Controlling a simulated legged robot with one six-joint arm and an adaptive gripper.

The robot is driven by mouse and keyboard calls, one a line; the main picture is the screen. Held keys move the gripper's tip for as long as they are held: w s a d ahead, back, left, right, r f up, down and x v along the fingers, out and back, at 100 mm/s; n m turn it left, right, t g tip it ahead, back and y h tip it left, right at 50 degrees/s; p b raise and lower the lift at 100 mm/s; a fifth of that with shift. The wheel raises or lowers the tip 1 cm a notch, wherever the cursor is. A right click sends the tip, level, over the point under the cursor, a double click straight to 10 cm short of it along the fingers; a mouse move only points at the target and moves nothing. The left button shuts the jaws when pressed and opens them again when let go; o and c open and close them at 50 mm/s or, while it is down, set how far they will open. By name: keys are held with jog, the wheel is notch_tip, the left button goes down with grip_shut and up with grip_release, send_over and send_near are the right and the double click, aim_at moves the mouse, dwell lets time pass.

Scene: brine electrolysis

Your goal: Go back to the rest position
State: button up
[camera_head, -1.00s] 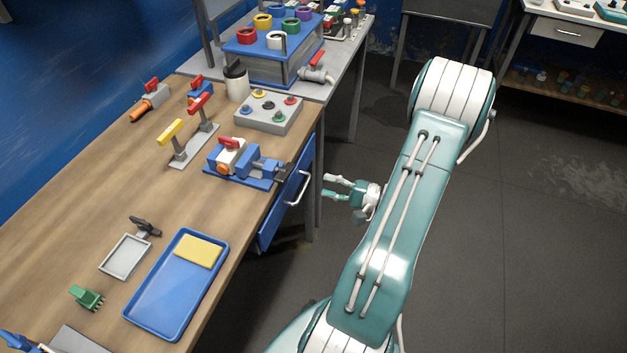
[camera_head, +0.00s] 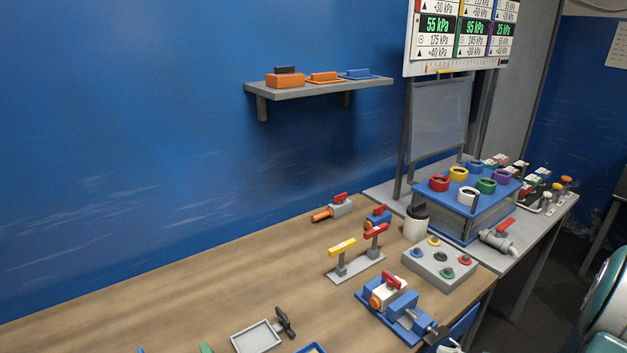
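My arm (camera_head: 606,305) shows only in part, as a teal and white link at the lower right edge of the head view. My gripper is outside the picture, so its fingers cannot be seen. The arm stands over the floor side, apart from the wooden bench (camera_head: 190,300).
The bench holds a blue vise (camera_head: 405,318), a grey button box (camera_head: 440,262), yellow and red levers (camera_head: 357,255), a white jar (camera_head: 416,223) and a grey tray (camera_head: 257,338). Behind stands a blue rack (camera_head: 466,195) with coloured rings. A shelf (camera_head: 320,88) is on the blue wall.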

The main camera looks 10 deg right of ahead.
jog(key=s+a+r+n+g+h, duration=0.1)
jog(key=a+r+n+g+h, duration=0.15)
jog(key=a+n+g, duration=0.35)
jog(key=s+a+r+n+g+h, duration=0.1)
jog(key=a+r+g, duration=0.25)
jog(key=a, duration=0.45)
jog(key=s+a+r+n+t+h, duration=0.3)
jog(key=r+h, duration=0.4)
jog(key=r, duration=0.3)
jog(key=a+n+t, duration=0.1)
jog(key=a+n, duration=0.1)
jog(key=shift+s+a+r, duration=0.2)
jog(key=shift+s+a, duration=0.2)
